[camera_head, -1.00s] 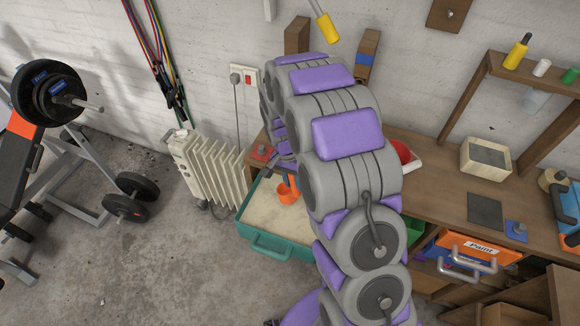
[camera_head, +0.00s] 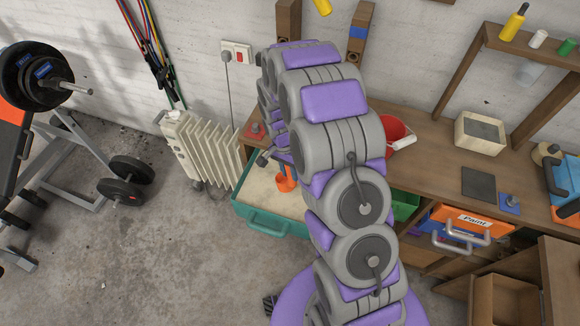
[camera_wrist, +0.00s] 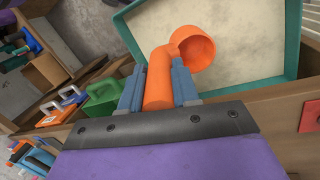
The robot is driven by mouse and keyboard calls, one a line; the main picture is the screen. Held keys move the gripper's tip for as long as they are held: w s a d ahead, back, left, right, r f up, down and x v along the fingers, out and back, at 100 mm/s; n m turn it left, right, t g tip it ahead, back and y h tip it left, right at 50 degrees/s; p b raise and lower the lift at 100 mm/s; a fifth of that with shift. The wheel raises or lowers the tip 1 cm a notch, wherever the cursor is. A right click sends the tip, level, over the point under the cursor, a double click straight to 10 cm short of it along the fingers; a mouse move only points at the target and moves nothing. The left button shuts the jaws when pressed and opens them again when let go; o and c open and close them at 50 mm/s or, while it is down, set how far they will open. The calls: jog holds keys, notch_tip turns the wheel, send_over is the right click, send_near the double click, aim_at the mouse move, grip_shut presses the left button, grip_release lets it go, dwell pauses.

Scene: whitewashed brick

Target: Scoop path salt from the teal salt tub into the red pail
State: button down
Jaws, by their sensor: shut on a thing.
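My gripper (camera_wrist: 158,92) is shut on the handle of an orange scoop (camera_wrist: 196,48). The scoop's cup is over the tub's salt side in the wrist view; whether it touches the salt or holds any, I cannot tell. The scoop (camera_head: 285,181) also shows above the tub in the head view, partly hidden by my arm. The red pail (camera_head: 393,130) stands on the bench, right of my arm, partly hidden.
A white radiator (camera_head: 205,150) stands left of the tub. The wooden bench (camera_head: 440,160) holds a cream box (camera_head: 481,132), and a green container (camera_head: 404,203) sits below. Dumbbells and a weight bench are at far left.

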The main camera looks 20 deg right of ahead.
aim_at(292, 189)
jog(key=shift+w+a+f+b+x, duration=0.1)
jog(key=shift+w+b+x, duration=0.15)
jog(key=shift+x, duration=1.05)
jog(key=shift+w+a+f+b+x, duration=0.15)
jog(key=shift+w+b+x, duration=0.15)
jog(key=shift+x, duration=1.05)
jog(key=shift+w+a+r+b+x, duration=0.1)
jog(key=shift+w+b+x, duration=0.15)
jog(key=shift+x, duration=1.05)
jog(key=shift+r+t+y+p, duration=0.25)
jog(key=shift+r+t+p, duration=0.2)
jog(key=shift+r, duration=1.7)
jog(key=shift+r+t+y+p, duration=0.35)
jog(key=shift+r+t, duration=0.2)
jog(key=shift+r, duration=1.65)
jog(key=shift+r+t+y+p, duration=0.2)
jog(key=shift+r+t+p, duration=0.3)
jog(key=shift+r, duration=1.65)
